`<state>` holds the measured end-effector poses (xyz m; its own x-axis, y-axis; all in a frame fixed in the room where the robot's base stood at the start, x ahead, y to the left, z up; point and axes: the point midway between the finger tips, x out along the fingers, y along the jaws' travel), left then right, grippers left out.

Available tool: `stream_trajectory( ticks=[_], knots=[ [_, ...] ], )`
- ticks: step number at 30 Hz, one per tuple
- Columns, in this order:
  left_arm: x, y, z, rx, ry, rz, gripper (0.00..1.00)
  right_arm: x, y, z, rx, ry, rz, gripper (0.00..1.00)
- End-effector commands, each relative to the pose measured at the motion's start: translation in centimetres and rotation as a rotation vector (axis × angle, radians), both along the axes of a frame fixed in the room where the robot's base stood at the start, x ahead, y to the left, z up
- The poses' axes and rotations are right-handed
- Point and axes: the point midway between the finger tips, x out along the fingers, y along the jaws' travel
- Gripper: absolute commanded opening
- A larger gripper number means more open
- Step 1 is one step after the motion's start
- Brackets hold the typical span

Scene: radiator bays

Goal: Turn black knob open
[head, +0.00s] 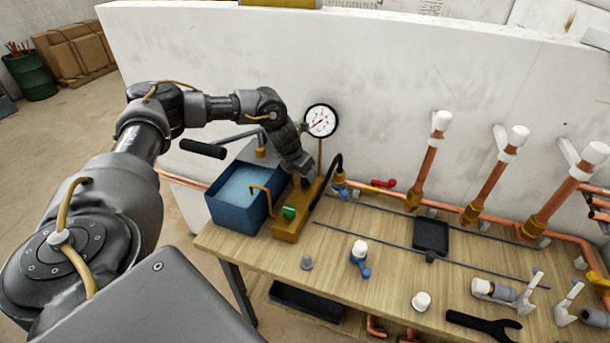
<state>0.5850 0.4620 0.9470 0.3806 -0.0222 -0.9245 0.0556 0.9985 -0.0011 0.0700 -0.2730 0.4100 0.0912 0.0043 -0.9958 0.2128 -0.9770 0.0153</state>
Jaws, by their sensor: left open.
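The test pump has a blue water tank (235,200), an orange-brown base (287,232), a green knob (289,213) and a round white gauge (320,121). My left gripper (305,182) points down over the base, behind the green knob and below the gauge. It is open. A dark part shows between and under its fingers; I cannot tell how much of it is the black knob and how much is fingertip. The fingers largely hide that spot, and contact cannot be made out. My right gripper is not in view.
The pump's black-gripped lever (203,149) sticks out left, close under my left arm. A black hose (327,185) runs from the pump to a brass fitting. Copper pipes (425,172) rise along the white wall (400,75). Loose fittings and a black wrench (482,323) lie on the wooden bench (385,285).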

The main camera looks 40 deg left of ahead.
Motion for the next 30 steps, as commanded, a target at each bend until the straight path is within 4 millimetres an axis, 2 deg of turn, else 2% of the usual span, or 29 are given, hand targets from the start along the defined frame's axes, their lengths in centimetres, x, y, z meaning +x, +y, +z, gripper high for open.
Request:
stream_trajectory(
  ticks=[3, 7, 18, 28, 30],
  knots=[
    [0.6, 0.0, -1.5, 0.001, 0.002, 0.000, 0.56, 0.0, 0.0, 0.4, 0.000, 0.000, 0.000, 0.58],
    [1.1, 0.0, -2.5, 0.001, 0.001, 0.001, 0.56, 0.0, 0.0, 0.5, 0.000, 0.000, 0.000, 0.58],
    [1.2, -0.1, -3.0, 0.001, -0.001, -0.001, 0.54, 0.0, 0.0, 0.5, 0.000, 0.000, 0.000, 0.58],
    [1.2, -0.1, -3.0, 0.001, -0.001, -0.001, 0.11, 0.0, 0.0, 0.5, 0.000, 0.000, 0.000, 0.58],
    [1.2, -0.1, -3.0, 0.001, -0.001, 0.000, 0.11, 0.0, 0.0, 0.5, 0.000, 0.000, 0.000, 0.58]
  ],
)
